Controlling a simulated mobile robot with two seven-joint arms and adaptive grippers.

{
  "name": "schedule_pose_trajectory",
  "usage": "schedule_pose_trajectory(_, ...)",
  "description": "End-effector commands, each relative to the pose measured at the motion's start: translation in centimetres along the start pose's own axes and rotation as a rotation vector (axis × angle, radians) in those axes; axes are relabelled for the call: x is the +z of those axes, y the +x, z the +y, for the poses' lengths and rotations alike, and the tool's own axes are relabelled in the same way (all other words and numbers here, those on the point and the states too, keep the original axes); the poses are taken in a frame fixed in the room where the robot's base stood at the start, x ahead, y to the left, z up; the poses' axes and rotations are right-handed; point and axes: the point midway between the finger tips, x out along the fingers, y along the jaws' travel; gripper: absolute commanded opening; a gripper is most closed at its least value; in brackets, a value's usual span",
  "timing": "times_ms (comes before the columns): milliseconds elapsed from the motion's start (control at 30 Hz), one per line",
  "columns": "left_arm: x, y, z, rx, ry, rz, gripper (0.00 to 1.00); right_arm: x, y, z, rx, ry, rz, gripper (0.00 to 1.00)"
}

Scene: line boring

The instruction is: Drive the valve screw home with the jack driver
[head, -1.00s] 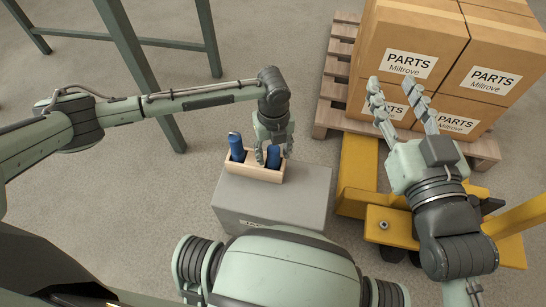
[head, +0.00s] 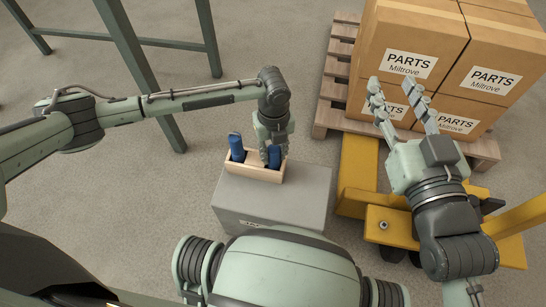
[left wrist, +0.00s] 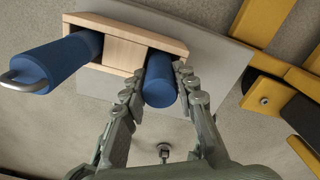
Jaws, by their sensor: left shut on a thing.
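Two blue-handled tools stand in a wooden holder (head: 238,168) on a grey box. My left gripper (head: 268,152) reaches down from above and is shut on the right-hand blue handle (head: 274,157). In the left wrist view this handle (left wrist: 159,82) has a plain end and sits between the two fingers, its lower part hidden in the holder. The other blue handle (head: 236,147) has a metal loop at its end. A round dark-centred screw fitting (head: 383,225) shows on the yellow pallet jack (head: 355,205). My right gripper (head: 397,90) is open and empty above the jack.
The grey box (head: 300,195) stands on the floor left of the jack. Cartons marked PARTS (head: 405,65) are stacked on a wooden pallet (head: 335,115) at the back right. A green frame leg (head: 150,75) stands behind my left arm.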

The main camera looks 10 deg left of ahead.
Motion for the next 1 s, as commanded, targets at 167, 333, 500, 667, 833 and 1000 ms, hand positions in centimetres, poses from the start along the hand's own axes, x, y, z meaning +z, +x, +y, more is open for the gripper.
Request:
schedule_pose_trajectory(167,0.0,-0.2,0.0,0.000,0.000,0.000,0.00,-0.1,0.0,0.0,0.002,0.001,-0.002,0.40)
schedule_pose_trajectory(333,0.0,-1.1,0.0,0.000,0.000,0.000,0.00,-1.2,0.0,0.0,0.001,0.001,-0.001,0.40)
schedule_pose_trajectory(500,0.0,-2.1,0.0,0.000,0.000,0.000,0.00,-2.5,0.0,0.0,0.001,0.001,-0.001,0.40)
schedule_pose_trajectory(667,0.0,-3.0,0.0,0.000,0.000,0.000,0.00,-3.6,0.0,0.0,0.000,0.001,-0.001,0.40)
schedule_pose_trajectory(833,0.0,-4.0,0.0,0.000,0.001,0.000,0.00,-4.7,0.0,0.1,0.000,0.000,0.000,0.40)
schedule_pose_trajectory(1000,0.0,-4.1,0.0,0.000,0.001,0.000,0.00,-5.0,0.0,0.1,0.000,0.000,-0.001,0.40)
